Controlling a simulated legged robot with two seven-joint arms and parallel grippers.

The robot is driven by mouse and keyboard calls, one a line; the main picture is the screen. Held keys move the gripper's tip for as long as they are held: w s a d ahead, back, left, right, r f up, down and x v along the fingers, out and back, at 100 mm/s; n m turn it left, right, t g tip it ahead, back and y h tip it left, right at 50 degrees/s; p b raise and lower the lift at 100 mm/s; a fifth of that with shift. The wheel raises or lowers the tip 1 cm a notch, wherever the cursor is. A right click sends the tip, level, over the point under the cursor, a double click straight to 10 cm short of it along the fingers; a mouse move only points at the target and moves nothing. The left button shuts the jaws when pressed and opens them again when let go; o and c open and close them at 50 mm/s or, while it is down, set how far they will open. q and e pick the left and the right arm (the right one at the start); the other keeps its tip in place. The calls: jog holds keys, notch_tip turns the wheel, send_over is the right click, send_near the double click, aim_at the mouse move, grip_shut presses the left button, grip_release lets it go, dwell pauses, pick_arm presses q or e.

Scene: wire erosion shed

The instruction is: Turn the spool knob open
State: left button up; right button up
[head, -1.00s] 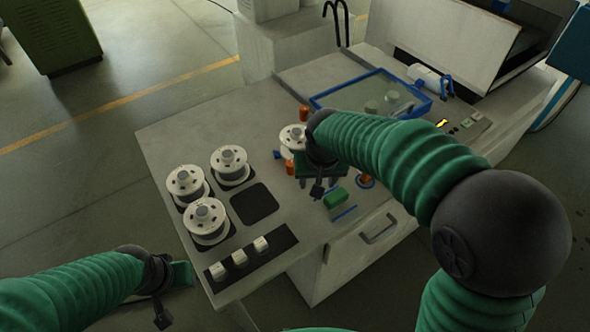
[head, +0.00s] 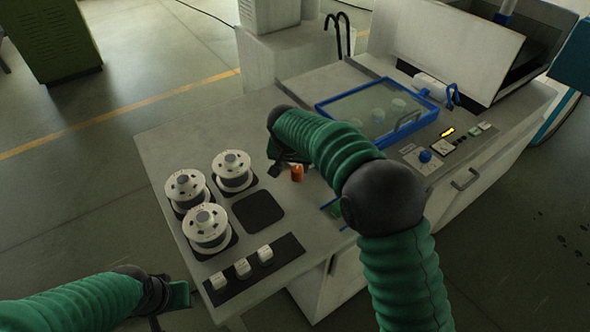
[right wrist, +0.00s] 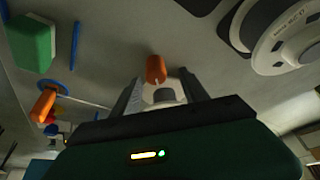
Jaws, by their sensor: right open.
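My right gripper (head: 283,156) is over the worktop, its fingers mostly hidden in the head view. In the right wrist view its two jaws (right wrist: 162,90) stand apart. A pale part with a grey hub (right wrist: 163,95), which looks like the mounted spool, shows between them; contact cannot be told. An orange knob-like piece (right wrist: 155,68) is just past the fingertips. An orange piece (head: 297,172) shows beside the gripper in the head view. Another orange knob (right wrist: 42,105) is at left in the wrist view. Which one is the spool knob is unclear. My left gripper (head: 178,294) is low at left, its fingers unclear.
Several white spools (head: 208,228) stand left on the worktop (head: 170,135), near an empty dark pad (head: 257,211). A green block (right wrist: 32,42) shows in the wrist view.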

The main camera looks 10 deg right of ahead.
aim_at(297, 169)
jog(key=x, duration=0.4)
jog(key=shift+d+r, duration=0.1)
jog(key=shift+d, duration=0.5)
jog(key=shift+a, duration=0.4)
jog(key=c, duration=0.9)
jog(key=shift+d, duration=0.15)
grip_shut()
